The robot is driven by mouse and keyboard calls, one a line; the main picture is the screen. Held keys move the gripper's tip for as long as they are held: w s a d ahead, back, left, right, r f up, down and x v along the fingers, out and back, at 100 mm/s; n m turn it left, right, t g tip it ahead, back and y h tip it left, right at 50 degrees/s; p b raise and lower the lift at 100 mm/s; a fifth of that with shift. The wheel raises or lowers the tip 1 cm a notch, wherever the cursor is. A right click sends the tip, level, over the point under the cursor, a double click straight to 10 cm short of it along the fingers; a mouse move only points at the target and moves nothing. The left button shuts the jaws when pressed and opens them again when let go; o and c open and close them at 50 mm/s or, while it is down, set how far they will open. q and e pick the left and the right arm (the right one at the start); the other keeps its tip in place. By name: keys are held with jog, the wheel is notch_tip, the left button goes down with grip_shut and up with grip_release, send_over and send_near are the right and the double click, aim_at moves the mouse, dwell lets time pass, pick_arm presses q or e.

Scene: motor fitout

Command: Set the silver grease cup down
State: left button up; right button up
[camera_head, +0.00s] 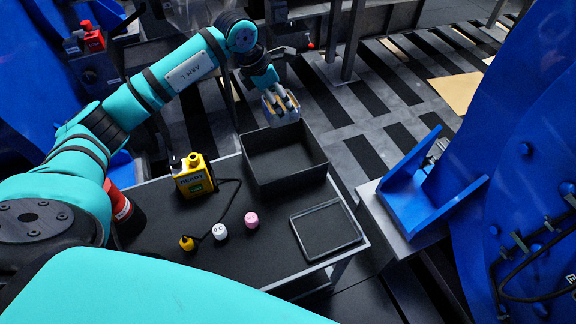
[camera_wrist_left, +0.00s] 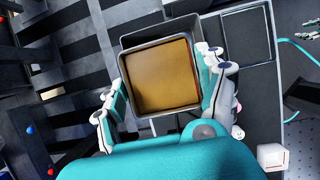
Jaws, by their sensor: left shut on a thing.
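The silver grease cup (camera_wrist_left: 165,76) is a square container with amber-brown contents, seen from above in the left wrist view. My left gripper (camera_wrist_left: 163,92) is shut on it, with its fingers on two opposite sides. In the head view my left gripper (camera_head: 280,104) is at the far end of the table, over the back part of a black open box (camera_head: 284,186). The cup is small and mostly covered by the fingers there. I cannot tell its exact height above the box.
The dark table (camera_head: 160,233) carries a yellow device (camera_head: 193,176) with a cable, small yellow, white (camera_head: 220,232) and pink (camera_head: 251,220) pieces, and a shallow black tray (camera_head: 325,230). A blue bracket (camera_head: 415,205) stands to the right. Bare tabletop shows at the front.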

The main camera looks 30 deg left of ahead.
pick_arm(q)
notch_tip(320, 180, down, 23)
jog(key=b, duration=1.2)
jog(key=shift+w+r+b, duration=0.1)
jog(key=shift+w+b, duration=0.05)
jog(key=shift+b, duration=0.2)
jog(key=shift+f, duration=0.2)
jog(key=o, duration=1.2)
jog(key=shift+c, duration=0.2)
pick_arm(e)
jog(key=w+a+r+t, duration=0.1)
jog(key=w, duration=1)
jog(key=shift+a+r, duration=0.2)
jog(key=shift+a, duration=0.1)
pick_arm(q)
jog(key=shift+r, duration=0.1)
pick_arm(e)
jog(key=shift+r, duration=0.1)
pick_arm(q)
jog(key=p+v, duration=0.1)
jog(key=v, duration=1.1)
pick_arm(e)
jog(key=f, duration=0.1)
jog(key=s+f, duration=0.2)
jog(key=shift+d+f, duration=0.15)
jog(key=shift+f, duration=0.2)
pick_arm(q)
jog(key=shift+w, duration=0.1)
